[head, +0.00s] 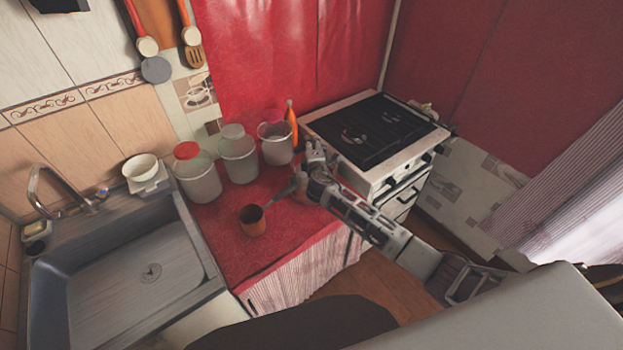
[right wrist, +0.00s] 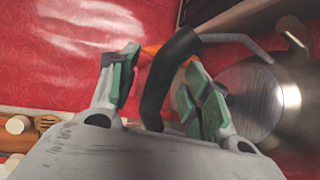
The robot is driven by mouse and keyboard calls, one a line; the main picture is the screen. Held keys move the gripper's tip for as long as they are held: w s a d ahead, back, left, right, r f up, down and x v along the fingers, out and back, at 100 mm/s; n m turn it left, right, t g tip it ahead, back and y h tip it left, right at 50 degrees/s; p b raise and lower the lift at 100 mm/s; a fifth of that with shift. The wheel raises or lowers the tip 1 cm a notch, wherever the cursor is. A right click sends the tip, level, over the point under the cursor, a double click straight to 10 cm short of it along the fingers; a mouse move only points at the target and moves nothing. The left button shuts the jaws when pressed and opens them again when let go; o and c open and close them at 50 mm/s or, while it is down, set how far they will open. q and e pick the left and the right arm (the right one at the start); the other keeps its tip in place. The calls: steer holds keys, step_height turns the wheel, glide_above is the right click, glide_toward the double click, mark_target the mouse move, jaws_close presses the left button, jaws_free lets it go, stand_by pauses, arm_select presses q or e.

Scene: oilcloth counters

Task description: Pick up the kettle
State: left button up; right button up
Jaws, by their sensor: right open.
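The kettle has a shiny metal body (right wrist: 262,95) at the right of the right wrist view, with a black handle. In that view my right gripper (right wrist: 165,75) is open, and the handle passes between its two green-padded fingers. I cannot tell whether either finger touches it. In the head view my right gripper (head: 311,165) is over the red counter, in front of the stove. My left gripper is not in view.
Three jars (head: 238,157) stand at the back of the red counter (head: 225,235), beside an orange bottle (head: 291,122). A brown cup (head: 252,220) stands near the front. The stove (head: 370,135) is to the right, the sink (head: 130,270) to the left.

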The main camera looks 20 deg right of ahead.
jaws_close()
stand_by(0.3)
